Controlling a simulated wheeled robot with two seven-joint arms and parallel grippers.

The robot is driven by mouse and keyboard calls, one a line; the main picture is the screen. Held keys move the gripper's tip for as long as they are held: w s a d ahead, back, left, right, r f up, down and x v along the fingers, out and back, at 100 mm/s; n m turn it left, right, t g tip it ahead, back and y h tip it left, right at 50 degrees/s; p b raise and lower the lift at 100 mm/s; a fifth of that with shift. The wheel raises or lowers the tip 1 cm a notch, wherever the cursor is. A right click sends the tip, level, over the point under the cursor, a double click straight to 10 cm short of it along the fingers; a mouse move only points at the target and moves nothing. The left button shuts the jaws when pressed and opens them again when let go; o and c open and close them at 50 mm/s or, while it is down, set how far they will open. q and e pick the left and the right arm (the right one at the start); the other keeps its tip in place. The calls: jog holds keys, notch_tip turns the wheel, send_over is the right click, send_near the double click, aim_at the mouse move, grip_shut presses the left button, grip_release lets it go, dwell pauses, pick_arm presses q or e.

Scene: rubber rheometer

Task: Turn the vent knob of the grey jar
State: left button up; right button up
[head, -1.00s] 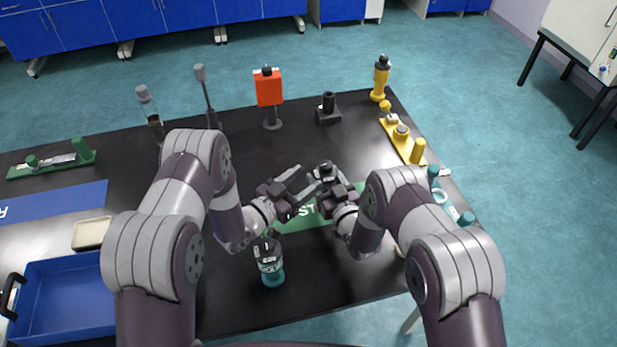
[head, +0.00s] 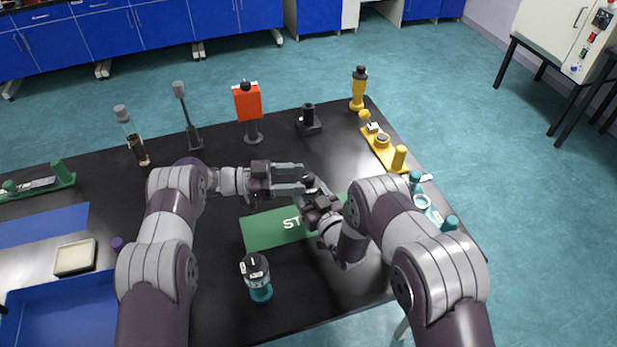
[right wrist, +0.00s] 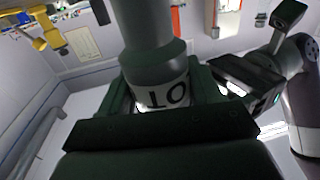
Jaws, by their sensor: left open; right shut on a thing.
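The grey jar (right wrist: 155,60) fills the middle of the right wrist view, with a white band of dark lettering. My right gripper (right wrist: 160,98) is shut around it. In the head view my right gripper (head: 313,192) is over the green mat, and only a small dark top of the jar (head: 309,181) shows; the rest is hidden by the grippers. My left gripper (head: 304,178) is open, its two fingers pointing right, with the tips close beside the jar's top. I cannot tell whether they touch it. The vent knob is not clearly distinguishable.
A teal-based bottle (head: 258,281) stands on the black table in front of the green mat (head: 262,230). An orange-topped stand (head: 248,102), a black holder (head: 308,121) and a yellow rack (head: 381,146) are at the back. A blue tray (head: 62,310) lies front left.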

aim_at(309, 176)
pick_arm(q)
jog(key=d, duration=0.4)
jog(key=shift+w, duration=0.15)
jog(key=c, duration=1)
jog(key=shift+o, duration=0.2)
jog(key=shift+r+n+t, duration=0.1)
jog(key=shift+n+t, duration=0.3)
jog(key=shift+t, duration=0.2)
jog(key=n+t+y, duration=0.1)
jog(key=n+t, duration=0.2)
jog(key=t, duration=0.2)
jog(key=shift+n+t+y, duration=0.3)
jog(key=shift+n+y, duration=0.1)
jog(key=shift+n+t+y, duration=2)
jog(key=shift+n+t, duration=0.1)
jog(key=shift+t, duration=0.6)
